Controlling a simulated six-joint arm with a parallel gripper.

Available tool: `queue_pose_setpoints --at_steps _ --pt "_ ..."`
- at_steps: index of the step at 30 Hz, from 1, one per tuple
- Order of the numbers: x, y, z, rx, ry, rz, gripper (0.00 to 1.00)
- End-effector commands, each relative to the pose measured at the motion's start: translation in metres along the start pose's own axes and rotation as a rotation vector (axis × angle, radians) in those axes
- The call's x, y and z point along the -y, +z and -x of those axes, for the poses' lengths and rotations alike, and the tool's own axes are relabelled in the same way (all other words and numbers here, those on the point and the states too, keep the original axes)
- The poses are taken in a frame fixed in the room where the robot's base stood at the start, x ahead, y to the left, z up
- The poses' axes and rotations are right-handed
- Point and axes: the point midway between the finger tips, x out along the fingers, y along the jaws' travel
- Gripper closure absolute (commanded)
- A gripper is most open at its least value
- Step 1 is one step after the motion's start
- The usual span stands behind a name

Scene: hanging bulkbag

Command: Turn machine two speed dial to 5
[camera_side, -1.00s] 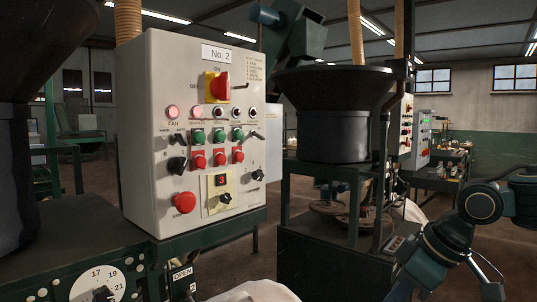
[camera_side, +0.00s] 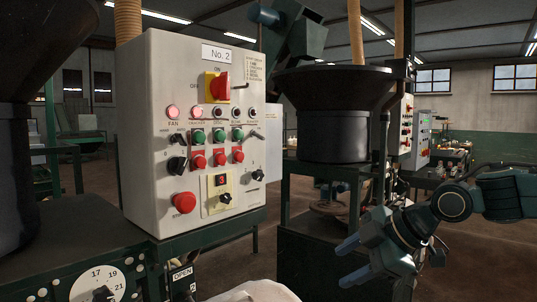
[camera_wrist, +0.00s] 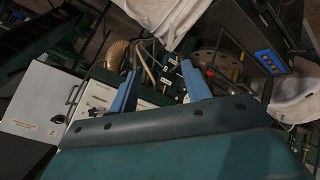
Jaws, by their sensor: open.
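The white control box marked No. 2 (camera_side: 140,110) stands left of centre in the side view. Low on its front is a yellow plate with a small red display (camera_side: 222,180) that seems to read 3. A black knob (camera_side: 225,199) sits just below the display; its exact pointer setting is too small to read. My gripper (camera_side: 350,262) is open and empty, to the right of the box and lower than the knob, well apart from it. Its blue fingers point left. In the wrist view the open gripper (camera_wrist: 160,70) has nothing between its fingers.
A red emergency button (camera_side: 184,202) and other black switches (camera_side: 177,165) surround the knob. A black hopper (camera_side: 335,110) on a green frame stands behind my gripper. A white bag (camera_side: 255,292) lies below the box. A numbered dial (camera_side: 97,284) is at lower left.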

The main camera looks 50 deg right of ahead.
Motion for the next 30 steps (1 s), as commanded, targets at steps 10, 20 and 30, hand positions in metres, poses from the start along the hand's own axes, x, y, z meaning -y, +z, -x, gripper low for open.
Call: queue_pose_setpoints --at_steps 10,20,30 --pt "-0.038 -0.028 -0.014 -0.116 0.158 0.451 0.52" --pt "-0.077 -0.050 -0.019 -0.153 0.367 0.857 0.52" --pt "-0.119 -0.064 -0.016 -0.085 0.620 1.240 0.52"
